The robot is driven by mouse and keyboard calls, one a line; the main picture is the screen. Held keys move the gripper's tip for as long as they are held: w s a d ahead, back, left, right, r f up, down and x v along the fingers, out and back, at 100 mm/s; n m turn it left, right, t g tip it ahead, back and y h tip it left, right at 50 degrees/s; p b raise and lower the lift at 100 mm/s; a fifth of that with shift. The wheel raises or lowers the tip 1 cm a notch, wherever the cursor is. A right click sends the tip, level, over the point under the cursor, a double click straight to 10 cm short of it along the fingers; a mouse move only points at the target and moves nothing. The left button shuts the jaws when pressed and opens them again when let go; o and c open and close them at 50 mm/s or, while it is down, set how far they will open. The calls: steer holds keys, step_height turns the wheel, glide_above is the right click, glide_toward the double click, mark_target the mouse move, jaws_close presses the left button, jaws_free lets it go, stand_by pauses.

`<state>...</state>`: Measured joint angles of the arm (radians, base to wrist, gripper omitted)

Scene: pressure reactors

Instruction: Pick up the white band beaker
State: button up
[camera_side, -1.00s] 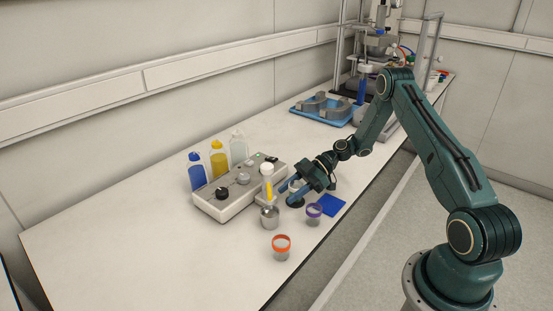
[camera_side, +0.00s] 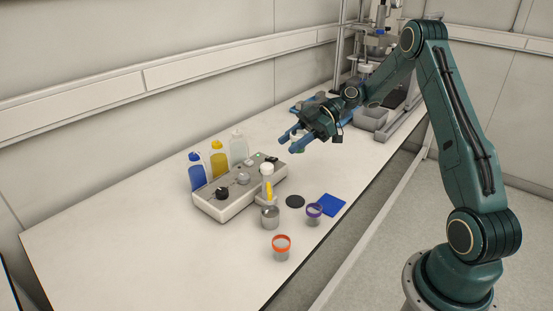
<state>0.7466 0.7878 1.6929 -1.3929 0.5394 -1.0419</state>
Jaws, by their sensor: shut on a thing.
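My gripper (camera_side: 290,143) is raised above the bench, behind and to the right of the stirrer box. It is shut on the white band beaker (camera_side: 299,148), which is small in the picture and mostly hidden by the blue fingers. The beaker is held clear of the bench top. An orange band beaker (camera_side: 281,248) stands at the front of the bench. A purple band beaker (camera_side: 314,214) stands beside a blue square mat.
A grey box with knobs (camera_side: 240,188) stands mid-bench, with blue, yellow and clear bottles (camera_side: 218,161) behind it. A metal cup (camera_side: 270,217), a yellow-filled white-capped vial (camera_side: 267,183), a black disc (camera_side: 295,201) and the blue mat (camera_side: 333,204) are nearby. The left bench is clear.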

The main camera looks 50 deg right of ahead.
steer(key=shift+r, duration=1.1)
steer(key=w+a+m+t+h, duration=0.1)
steer(key=a+m+t+h, duration=0.6)
steer(key=a+m, duration=0.3)
steer(key=shift+w+a+f+h, duration=0.2)
steer(key=shift+w+a+h, duration=0.1)
steer(key=shift+h, duration=0.2)
steer(key=shift+w+d, duration=0.1)
steer(key=shift+w, duration=0.05)
